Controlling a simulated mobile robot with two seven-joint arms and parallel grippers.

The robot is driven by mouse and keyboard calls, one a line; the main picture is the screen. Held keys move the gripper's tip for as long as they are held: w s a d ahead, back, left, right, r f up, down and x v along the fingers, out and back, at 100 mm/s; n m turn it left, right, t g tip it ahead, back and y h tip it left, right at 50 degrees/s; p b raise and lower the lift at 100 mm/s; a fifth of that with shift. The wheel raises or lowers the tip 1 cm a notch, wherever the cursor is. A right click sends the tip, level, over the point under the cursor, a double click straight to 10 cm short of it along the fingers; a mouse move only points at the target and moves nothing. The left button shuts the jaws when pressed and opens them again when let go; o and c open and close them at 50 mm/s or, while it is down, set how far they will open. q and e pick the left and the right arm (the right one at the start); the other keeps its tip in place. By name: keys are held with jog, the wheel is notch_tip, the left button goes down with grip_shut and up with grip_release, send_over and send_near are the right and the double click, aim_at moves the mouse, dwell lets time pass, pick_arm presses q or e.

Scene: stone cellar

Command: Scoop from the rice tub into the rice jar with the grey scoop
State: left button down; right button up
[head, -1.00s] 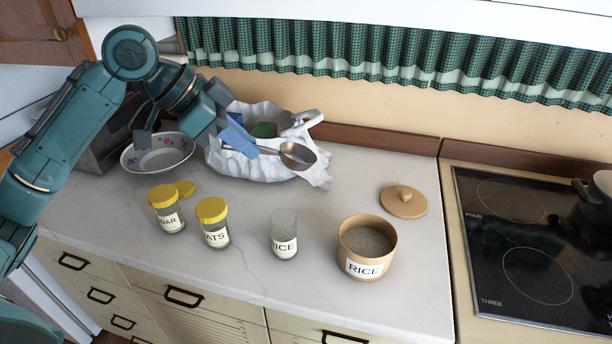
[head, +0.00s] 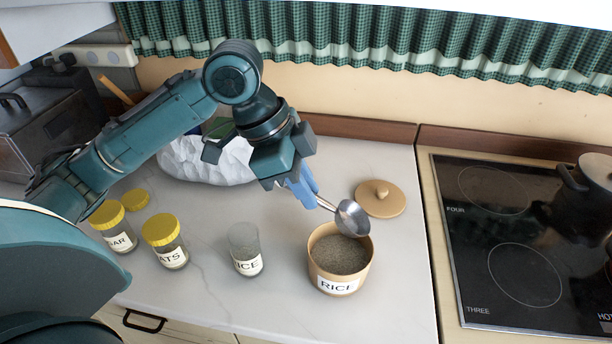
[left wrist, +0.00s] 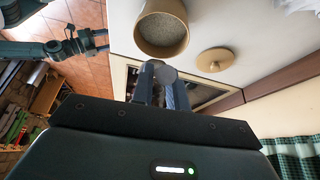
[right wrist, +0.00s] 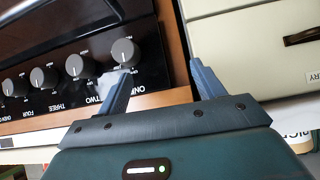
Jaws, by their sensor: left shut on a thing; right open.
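The rice tub (head: 337,286) is a tan, open round tub labelled RICE, with brownish grain inside. It also shows in the left wrist view (left wrist: 138,33). The rice jar (head: 248,265) is a clear jar without a lid, left of the tub; its contents are hard to tell. My left gripper (head: 308,192) is shut on the handle of the grey scoop (head: 352,217). The scoop's shiny bowl appears over the tub's far rim, and I see no grain in it. My right gripper (right wrist: 162,82) is open and empty, near the hob's front knobs.
A tan knobbed lid (head: 381,197) lies behind the tub. Yellow-capped sugar (head: 118,240) and oats (head: 170,255) jars and a loose yellow lid (head: 136,198) stand left. A white bag (head: 207,162) is behind. The black hob (head: 515,270) with a pot (head: 590,188) is right.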

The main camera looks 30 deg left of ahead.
pick_arm(q)
jog(key=shift+f, duration=0.6)
jog(key=shift+f+b, duration=0.95)
jog(key=shift+b, duration=0.3)
notch_tip(320, 180, down, 4)
jog(key=shift+d+f+b, duration=0.1)
jog(key=shift+d+b, duration=0.05)
jog(key=shift+b, duration=1)
jog(key=shift+w+d+f+b, duration=0.1)
jog(key=shift+f+b, duration=0.15)
jog(key=shift+f, duration=0.55)
jog(key=shift+w+d+f+b, duration=0.1)
jog(key=shift+f+b, duration=0.15)
jog(key=shift+f, duration=0.8)
pick_arm(e)
jog(key=shift+w+a+f+t+y, duration=0.25)
jog(key=shift+w+a+t, duration=0.05)
jog(key=shift+a, duration=0.2)
jog(key=shift+w+a+f+t+y, duration=0.25)
jog(key=shift+a+t, duration=0.05)
jog(key=shift+a, duration=0.2)
jog(key=shift+f, duration=0.15)
